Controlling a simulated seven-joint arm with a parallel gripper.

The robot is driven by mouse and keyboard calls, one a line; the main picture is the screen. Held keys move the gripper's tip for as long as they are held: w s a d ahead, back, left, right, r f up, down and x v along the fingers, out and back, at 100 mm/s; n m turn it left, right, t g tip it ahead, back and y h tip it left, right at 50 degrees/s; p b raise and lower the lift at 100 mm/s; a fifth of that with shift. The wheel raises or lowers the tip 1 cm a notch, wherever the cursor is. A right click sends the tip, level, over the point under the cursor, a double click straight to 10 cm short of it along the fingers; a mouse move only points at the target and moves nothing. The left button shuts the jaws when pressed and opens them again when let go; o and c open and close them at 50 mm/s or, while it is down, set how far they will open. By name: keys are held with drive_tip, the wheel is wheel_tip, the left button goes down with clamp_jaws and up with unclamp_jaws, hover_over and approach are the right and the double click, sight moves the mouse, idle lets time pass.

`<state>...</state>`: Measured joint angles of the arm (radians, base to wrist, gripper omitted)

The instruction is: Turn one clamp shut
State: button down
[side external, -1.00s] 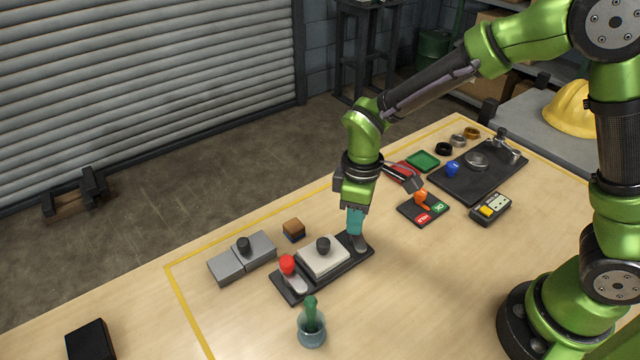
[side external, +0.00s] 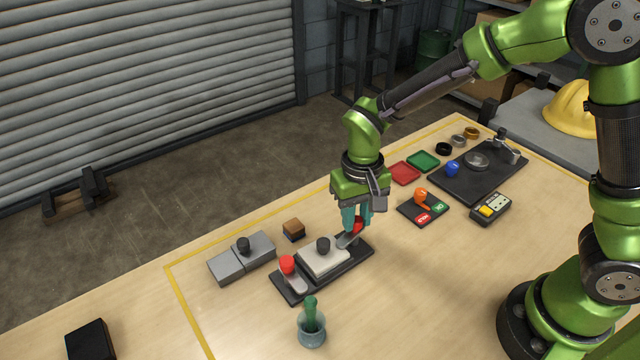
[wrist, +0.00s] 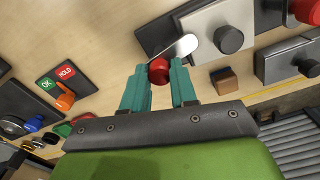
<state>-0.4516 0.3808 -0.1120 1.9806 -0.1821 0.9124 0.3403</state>
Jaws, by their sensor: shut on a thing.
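The casing's light grey cover (side external: 318,262), with a black knob (side external: 323,244), sits on a dark base plate (side external: 364,251). A clamp with a grey lever (side external: 346,241) and a red knob (side external: 358,227) is at the base's right end. My gripper (wrist: 159,76) is shut on that red knob, its teal fingers on either side. In the wrist view the lever (wrist: 184,46) reaches from the knob to the cover's edge; I cannot tell whether it overlaps the cover. A second clamp (side external: 297,284) with a red knob (side external: 287,263) is at the base's left end.
Grey blocks (side external: 228,266) with a black knob and a small brown block (side external: 293,228) lie behind the casing. A HOLD/OK panel (side external: 408,209) and a dark fixture board (side external: 440,180) are to the right.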

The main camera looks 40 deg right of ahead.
sight(357, 219)
drive_tip(key=shift+m, duration=1.1)
drive_tip(key=c, duration=0.9)
unclamp_jaws()
wheel_tip(357, 219, up, 17)
drive_tip(key=shift+f, duration=0.1)
